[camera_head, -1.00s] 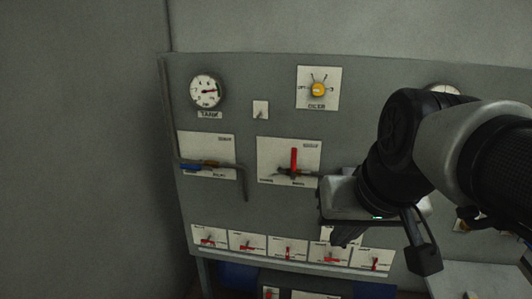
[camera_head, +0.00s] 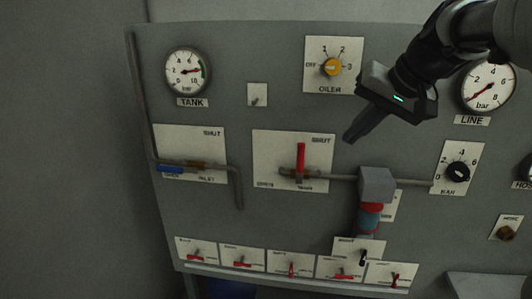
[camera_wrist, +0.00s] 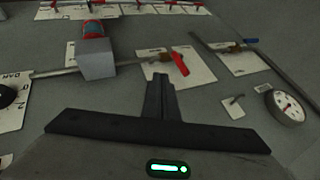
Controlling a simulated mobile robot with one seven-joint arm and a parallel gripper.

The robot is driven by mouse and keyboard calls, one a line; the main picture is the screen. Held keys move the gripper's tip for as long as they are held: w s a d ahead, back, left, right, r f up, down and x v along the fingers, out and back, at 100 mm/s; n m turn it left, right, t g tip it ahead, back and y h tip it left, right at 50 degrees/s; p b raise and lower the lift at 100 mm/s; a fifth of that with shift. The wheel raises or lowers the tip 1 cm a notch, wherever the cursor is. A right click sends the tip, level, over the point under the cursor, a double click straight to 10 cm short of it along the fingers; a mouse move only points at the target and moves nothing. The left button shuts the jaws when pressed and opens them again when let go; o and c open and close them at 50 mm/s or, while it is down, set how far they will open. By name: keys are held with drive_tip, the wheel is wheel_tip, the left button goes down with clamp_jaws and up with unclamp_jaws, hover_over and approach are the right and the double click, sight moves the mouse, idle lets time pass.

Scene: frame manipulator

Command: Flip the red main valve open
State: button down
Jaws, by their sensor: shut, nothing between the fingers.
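The red main valve lever (camera_head: 300,158) stands upright on a pipe in front of a white plate (camera_head: 265,150). The plate reads SHUT at its upper right, with smaller words along the bottom edge. The lever also shows in the wrist view (camera_wrist: 180,63), where it looks tilted because that camera is turned. My gripper (camera_head: 347,139) is shut and empty, to the right of the lever and slightly above it, apart from it in the head view. In the wrist view the closed fingers (camera_wrist: 161,77) point toward the lever and the pipe beside it.
A grey block (camera_head: 376,185) with a red and blue filter sits on the pipe, right of the lever. A blue-handled inlet valve (camera_head: 171,169) is at left. Small red switches line the bottom.

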drive_tip(key=shift+w+d+r, duration=0.1)
drive_tip(key=shift+w+d, duration=0.05)
approach(300, 164)
drive_tip(key=shift+w+f, duration=1.9)
drive_tip(key=shift+f, duration=0.05)
drive_tip(key=shift+d, duration=0.2)
drive_tip(key=shift+r, duration=0.1)
